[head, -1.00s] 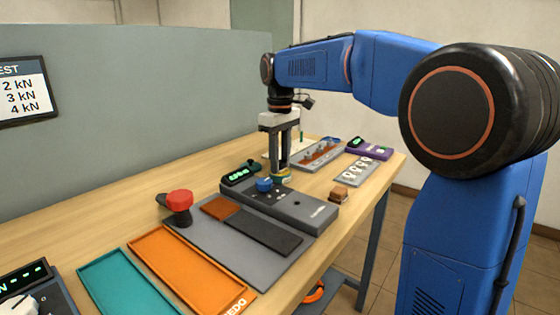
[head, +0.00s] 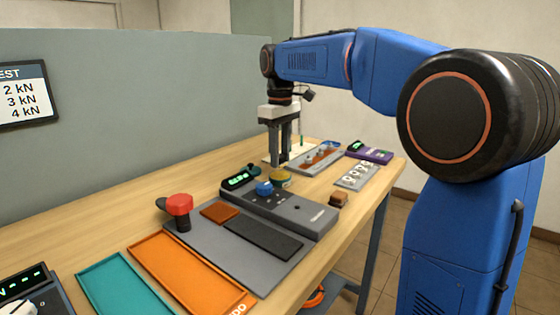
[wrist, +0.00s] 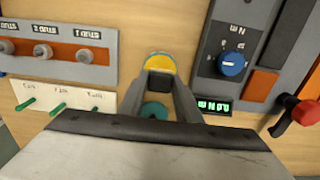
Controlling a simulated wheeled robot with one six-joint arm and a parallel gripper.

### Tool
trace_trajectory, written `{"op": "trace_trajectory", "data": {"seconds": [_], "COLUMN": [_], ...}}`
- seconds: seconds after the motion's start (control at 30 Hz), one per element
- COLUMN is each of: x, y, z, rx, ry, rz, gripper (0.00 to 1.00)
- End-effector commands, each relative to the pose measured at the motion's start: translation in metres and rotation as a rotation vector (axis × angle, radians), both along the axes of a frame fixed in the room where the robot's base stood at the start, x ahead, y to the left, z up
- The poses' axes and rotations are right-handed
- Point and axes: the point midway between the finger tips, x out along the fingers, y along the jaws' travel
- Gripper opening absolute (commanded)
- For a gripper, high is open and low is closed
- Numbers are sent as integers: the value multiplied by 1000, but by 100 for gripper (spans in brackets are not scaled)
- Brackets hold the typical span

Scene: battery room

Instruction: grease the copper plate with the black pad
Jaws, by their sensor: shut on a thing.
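The copper plate (head: 220,213) lies flat on a grey board, beside a long dark slab (head: 263,240). My gripper (head: 282,163) points down and is shut behind the grey device, just above a round yellow-topped thing (head: 281,179). In the wrist view the fingertips (wrist: 161,76) overlap the near edge of this yellow disc (wrist: 160,63). The copper plate also shows in the wrist view (wrist: 260,86).
A teal round thing (wrist: 154,110) is near the fingers. A brown block (head: 338,199), a stud panel (head: 316,158) and orange (head: 185,272) and teal trays (head: 120,285) lie around.

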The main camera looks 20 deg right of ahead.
Motion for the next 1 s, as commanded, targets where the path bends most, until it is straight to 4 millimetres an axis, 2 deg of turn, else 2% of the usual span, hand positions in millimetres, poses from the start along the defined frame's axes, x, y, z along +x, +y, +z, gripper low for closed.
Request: {"op": "trace_trajectory", "data": {"seconds": [0.53,1.0], "x": [0,0], "y": [0,0], "z": [34,38], "rx": [0,1], "ry": [-1,-1], "rz": [0,0], "gripper": [12,12]}}
